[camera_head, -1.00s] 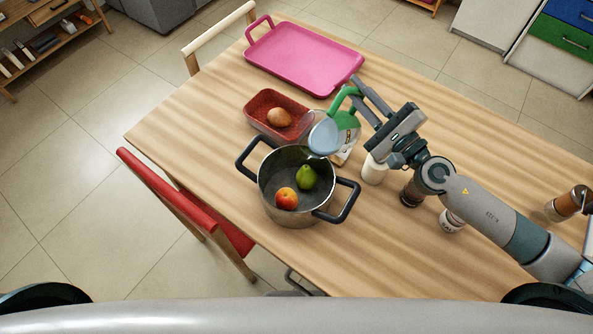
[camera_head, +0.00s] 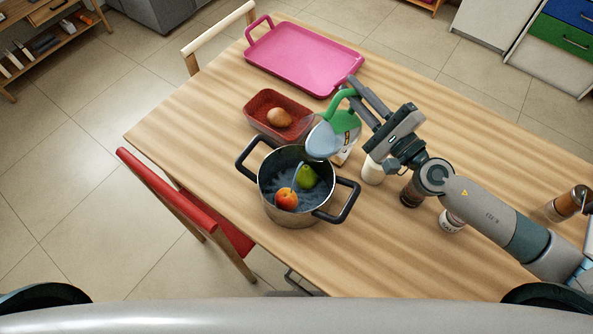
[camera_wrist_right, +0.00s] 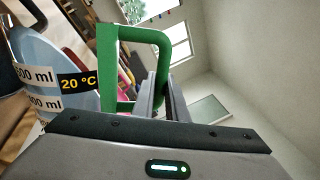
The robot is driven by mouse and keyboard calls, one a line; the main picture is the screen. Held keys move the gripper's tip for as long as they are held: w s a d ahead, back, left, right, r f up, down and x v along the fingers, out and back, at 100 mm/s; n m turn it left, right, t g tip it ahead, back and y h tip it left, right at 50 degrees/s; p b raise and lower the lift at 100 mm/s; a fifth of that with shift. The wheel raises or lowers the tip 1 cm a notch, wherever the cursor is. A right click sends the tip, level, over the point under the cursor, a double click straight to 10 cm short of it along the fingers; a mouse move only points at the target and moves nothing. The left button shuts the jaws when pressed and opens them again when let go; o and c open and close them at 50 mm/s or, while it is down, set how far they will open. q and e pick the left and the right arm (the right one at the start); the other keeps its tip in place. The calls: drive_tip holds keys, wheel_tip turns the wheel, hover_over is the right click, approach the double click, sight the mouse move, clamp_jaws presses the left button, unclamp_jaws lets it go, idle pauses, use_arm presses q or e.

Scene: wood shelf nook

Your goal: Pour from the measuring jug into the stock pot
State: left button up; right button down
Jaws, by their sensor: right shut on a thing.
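The measuring jug (camera_head: 322,141) has a green handle and pale blue liquid, and is tilted over the right rim of the stock pot (camera_head: 290,216). A thin stream runs from it into the pot. The steel pot has dark handles and holds bluish liquid, a green pear (camera_head: 308,176) and a red-orange fruit (camera_head: 287,199). My right gripper (camera_head: 358,98) is shut on the jug's green handle. In the right wrist view the jug (camera_wrist_right: 45,65) shows volume marks and a "20 °C" label, with the handle (camera_wrist_right: 155,40) between the fingers. My left gripper is not in view.
A red baking dish (camera_head: 252,118) with a brown potato-like item stands behind the pot. A pink tray (camera_head: 300,60) lies at the back. A white container (camera_head: 372,171) and dark jars (camera_head: 411,192) stand under my right arm.

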sight(335, 100)
drive_tip(key=shift+s+a+r+n, duration=0.2)
drive_tip(key=shift+a+n, duration=0.05)
drive_tip(key=shift+n, duration=0.25)
idle(0.3)
drive_tip(key=shift+s+a+r+n+y+p, duration=0.2)
drive_tip(key=shift+s+a+n+y+p, duration=0.15)
drive_tip(key=shift+s+a+n, duration=0.5)
idle(1.6)
drive_tip(key=shift+s+a+r+n+g+y+p, duration=0.2)
drive_tip(key=shift+s+a+r+n+p, duration=0.35)
drive_tip(key=shift+s+a+n+p, duration=0.4)
drive_tip(key=shift+s+a+r+n+g+y+p, duration=0.15)
drive_tip(key=shift+s+a+r+n+p, duration=0.35)
drive_tip(key=shift+p, duration=0.6)
idle(0.8)
drive_tip(key=shift+w, duration=0.15)
drive_tip(key=w+d+f+m+b, duration=0.1)
drive_tip(key=b, duration=0.1)
drive_tip(key=w+d+f+m+b, duration=0.1)
drive_tip(key=w+d+b, duration=0.1)
drive_tip(key=shift+w+d+f+h, duration=0.1)
drive_tip(key=shift+d+f+h, duration=0.1)
drive_tip(key=shift+f+h, duration=0.2)
drive_tip(key=shift+r+m, duration=0.2)
drive_tip(key=shift+m, duration=0.1)
drive_tip(key=shift+r, duration=0.1)
drive_tip(key=shift+w+d, duration=0.1)
